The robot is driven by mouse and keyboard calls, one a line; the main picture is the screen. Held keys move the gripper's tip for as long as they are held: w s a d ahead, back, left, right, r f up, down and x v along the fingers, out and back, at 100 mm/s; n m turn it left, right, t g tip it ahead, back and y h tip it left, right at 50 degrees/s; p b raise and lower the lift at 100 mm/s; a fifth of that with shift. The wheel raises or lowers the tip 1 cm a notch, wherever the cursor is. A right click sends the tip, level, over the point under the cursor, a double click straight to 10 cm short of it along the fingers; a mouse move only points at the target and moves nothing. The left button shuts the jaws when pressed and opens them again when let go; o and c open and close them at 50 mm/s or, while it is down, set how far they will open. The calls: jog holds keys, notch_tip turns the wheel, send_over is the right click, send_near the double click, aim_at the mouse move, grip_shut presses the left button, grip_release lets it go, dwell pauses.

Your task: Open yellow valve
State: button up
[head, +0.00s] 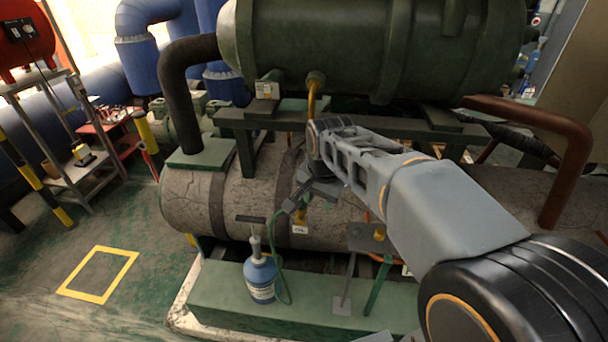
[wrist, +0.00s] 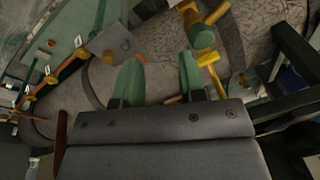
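My gripper (head: 303,193) is in front of the large grey cylinder (head: 192,203), below the dark green tank. In the wrist view its two green-tipped fingers (wrist: 159,76) are spread apart with nothing seen between them. A yellow valve (wrist: 211,62) with a green cylindrical part (wrist: 200,35) lies just beyond and to the right of the right finger. Whether the finger touches it I cannot tell. In the head view a yellow fitting (head: 300,213) shows under my gripper, partly hidden by it. A blue refrigerant bottle (head: 260,279) with a green hose (head: 284,285) stands below.
The dark green tank (head: 330,45) hangs overhead on a dark frame. A grey plate (head: 362,239) with a brass fitting stands on a post to the right; the plate also shows in the wrist view (wrist: 112,42). Open floor with a yellow square (head: 67,290) lies at the left.

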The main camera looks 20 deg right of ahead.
jog(key=w+d+r+m+g+p, duration=0.1)
jog(key=w+r+m+p, duration=0.1)
jog(key=w+m, duration=0.55)
jog(key=w+r+m+g+p, duration=0.1)
jog(key=w+r+m+p, duration=0.15)
jog(key=w+m, duration=0.5)
jog(key=shift+n, duration=0.5)
notch_tip(320, 180, down, 14)
jog(key=shift+w+r+p, duration=0.15)
jog(key=shift+r+p, duration=0.1)
jog(key=shift+p, duration=0.65)
grip_shut()
